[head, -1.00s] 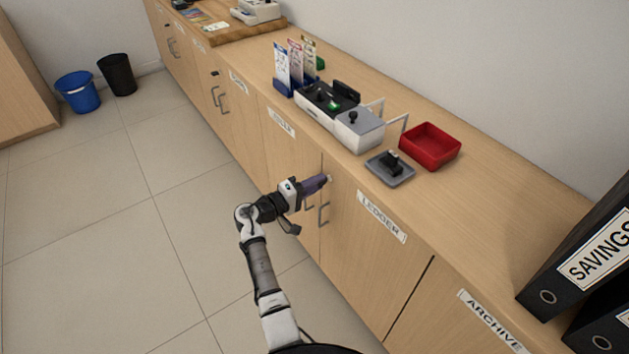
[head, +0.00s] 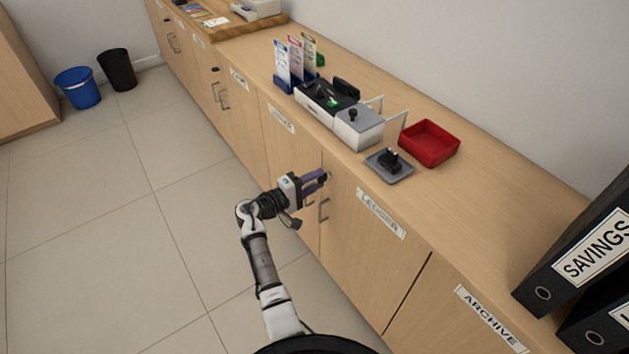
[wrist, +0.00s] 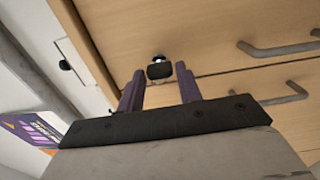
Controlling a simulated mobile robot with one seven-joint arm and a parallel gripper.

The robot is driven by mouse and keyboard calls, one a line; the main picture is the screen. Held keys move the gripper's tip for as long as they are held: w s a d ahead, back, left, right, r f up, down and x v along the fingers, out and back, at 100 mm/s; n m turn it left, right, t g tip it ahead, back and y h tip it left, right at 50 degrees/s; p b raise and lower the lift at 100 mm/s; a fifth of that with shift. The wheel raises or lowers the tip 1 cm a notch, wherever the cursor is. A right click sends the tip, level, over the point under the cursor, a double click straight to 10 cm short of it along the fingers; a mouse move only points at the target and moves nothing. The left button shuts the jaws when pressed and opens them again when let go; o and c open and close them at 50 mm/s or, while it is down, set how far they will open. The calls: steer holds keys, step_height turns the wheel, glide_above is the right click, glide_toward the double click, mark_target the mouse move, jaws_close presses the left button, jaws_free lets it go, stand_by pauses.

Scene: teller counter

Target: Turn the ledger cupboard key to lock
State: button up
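The ledger cupboard (head: 372,255) is shut, with its "LEDGER" label (head: 381,213) and grey handle (head: 323,210) on the front. Its key has a dark head (wrist: 160,71) and sits in a silver lock (wrist: 158,58) near the door's upper left corner. My gripper (head: 318,182) is in front of the lock, its purple fingers spread. In the wrist view my gripper (wrist: 160,78) has one finger on each side of the key head, with gaps showing. I see no contact with the key.
The counter top above holds a grey tray with a black item (head: 389,165), a red tray (head: 430,143), a grey and black box (head: 358,127) and a leaflet stand (head: 297,72). Black binders (head: 585,262) stand at the right.

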steer(key=shift+o, duration=1.4)
steer(key=b+v, duration=0.2)
steer(key=v, duration=1.2)
